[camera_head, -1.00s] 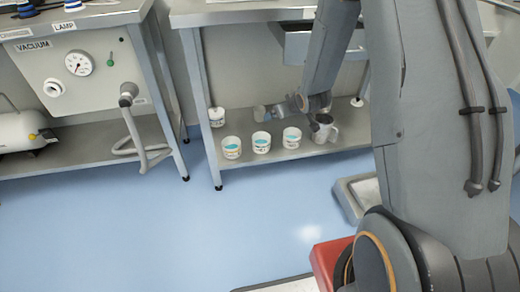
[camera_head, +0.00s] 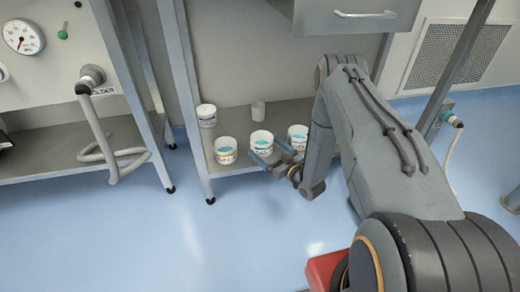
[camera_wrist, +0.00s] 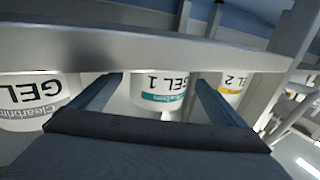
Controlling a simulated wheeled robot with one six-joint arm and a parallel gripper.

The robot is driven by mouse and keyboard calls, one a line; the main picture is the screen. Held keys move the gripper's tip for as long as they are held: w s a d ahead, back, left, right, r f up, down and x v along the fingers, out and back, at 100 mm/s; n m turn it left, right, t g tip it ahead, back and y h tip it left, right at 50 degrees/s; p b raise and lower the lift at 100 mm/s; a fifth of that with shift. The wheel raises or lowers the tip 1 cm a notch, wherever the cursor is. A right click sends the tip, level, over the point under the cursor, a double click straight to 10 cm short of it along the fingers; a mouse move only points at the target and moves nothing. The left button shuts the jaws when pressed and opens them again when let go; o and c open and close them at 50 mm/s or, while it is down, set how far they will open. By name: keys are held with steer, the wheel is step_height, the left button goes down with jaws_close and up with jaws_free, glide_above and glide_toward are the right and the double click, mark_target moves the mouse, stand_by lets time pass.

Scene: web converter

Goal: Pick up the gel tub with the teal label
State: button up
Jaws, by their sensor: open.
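The gel tub with the teal label (camera_head: 261,140) is the middle one of three white open tubs along the front of the low shelf. In the wrist view, which is upside down, this tub (camera_wrist: 160,99) reads "GEL 1" and shows between my fingers. The shelf's front edge hides its base there. My gripper (camera_head: 264,149) is open and empty, its fingers pointing at the tub from the front. It also shows in the wrist view (camera_wrist: 158,80). I cannot tell whether the fingertips reach the tub's sides.
A yellow-label tub (camera_head: 226,151) stands left of it, and a grey-label tub (camera_head: 297,138) stands close on the right. A shelf leg (camera_head: 190,120) is at left. Open floor lies in front.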

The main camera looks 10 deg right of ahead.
mark_target(255, 138)
steer(key=shift+b+x, duration=0.75)
steer(key=shift+x, duration=0.95)
steer(key=b+x, duration=0.2)
steer(key=x, duration=0.2)
steer(key=shift+w+a+r, duration=0.1)
steer(key=shift+w+r, duration=0.05)
steer(key=shift+r, duration=0.05)
steer(key=c, duration=1.2)
